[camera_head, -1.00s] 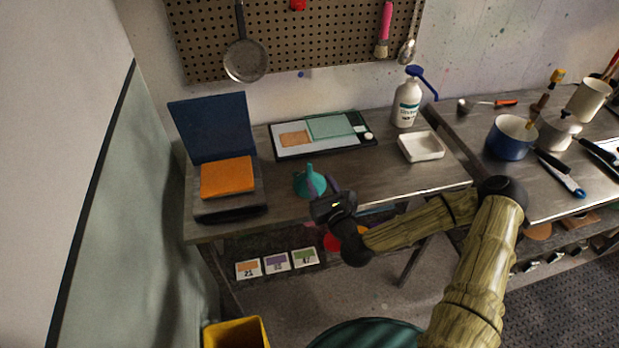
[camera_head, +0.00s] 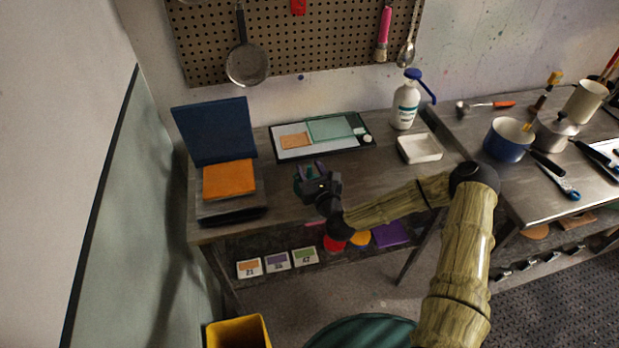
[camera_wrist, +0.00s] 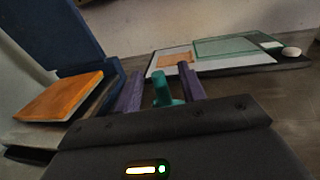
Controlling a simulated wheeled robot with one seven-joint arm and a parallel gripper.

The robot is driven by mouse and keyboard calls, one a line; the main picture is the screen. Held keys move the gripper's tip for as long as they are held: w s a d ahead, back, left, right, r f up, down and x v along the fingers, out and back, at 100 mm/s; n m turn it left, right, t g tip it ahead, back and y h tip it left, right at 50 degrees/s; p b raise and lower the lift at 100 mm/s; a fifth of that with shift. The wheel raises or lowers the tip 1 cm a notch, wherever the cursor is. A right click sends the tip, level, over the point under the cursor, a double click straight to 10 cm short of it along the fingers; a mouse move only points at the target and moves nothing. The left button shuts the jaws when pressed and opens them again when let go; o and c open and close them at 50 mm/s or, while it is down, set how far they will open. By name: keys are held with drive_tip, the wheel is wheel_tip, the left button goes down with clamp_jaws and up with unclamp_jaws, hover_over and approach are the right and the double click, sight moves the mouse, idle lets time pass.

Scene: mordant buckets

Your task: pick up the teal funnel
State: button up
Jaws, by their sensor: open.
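The teal funnel (camera_wrist: 161,88) shows in the wrist view, with its narrow spout pointing up between the two purple fingers of my gripper (camera_wrist: 160,88). The fingers stand apart on either side of it, and I cannot tell whether either touches it. The funnel's lower part is hidden behind the gripper body. In the head view my gripper (camera_head: 311,168) is over the front middle of the left table and hides nearly all of the funnel.
Behind lies a flat board (camera_head: 350,151). A white tray (camera_head: 419,148) and a white bottle (camera_head: 405,106) are to the right. The tabletop between is clear.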

drive_tip(key=shift+x, duration=1.15)
drive_tip(key=shift+c, duration=0.2)
clamp_jaws()
